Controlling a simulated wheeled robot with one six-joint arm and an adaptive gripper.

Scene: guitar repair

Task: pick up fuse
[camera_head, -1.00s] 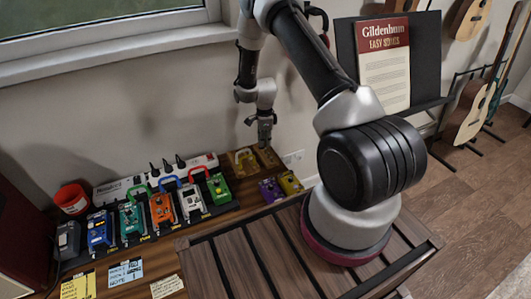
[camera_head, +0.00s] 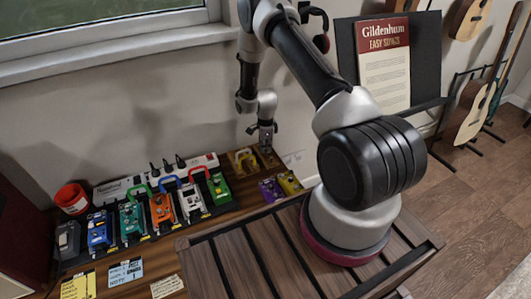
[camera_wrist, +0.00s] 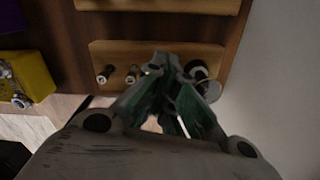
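My gripper (camera_wrist: 168,66) is low over a wooden holder (camera_wrist: 120,50) in the wrist view, its two green-and-grey fingers converging close together at the tips. Whether they touch or grip anything is hidden. Several small cylindrical parts stand in a row in the holder. Two (camera_wrist: 104,74) (camera_wrist: 132,73) are left of the fingers, and a pale one (camera_wrist: 151,69) is partly hidden at the left fingertip. A larger black one (camera_wrist: 197,70) is just right of the fingers. I cannot tell for sure which is the fuse. In the head view my gripper (camera_head: 265,143) is above the bench's back right.
A yellow pedal (camera_wrist: 32,80) lies left of the holder in the wrist view. Several coloured pedals (camera_head: 163,209) and a white power strip (camera_head: 130,184) fill the bench to the left. The wall (camera_wrist: 285,90) is close on the right. A red cup (camera_head: 71,198) stands far left.

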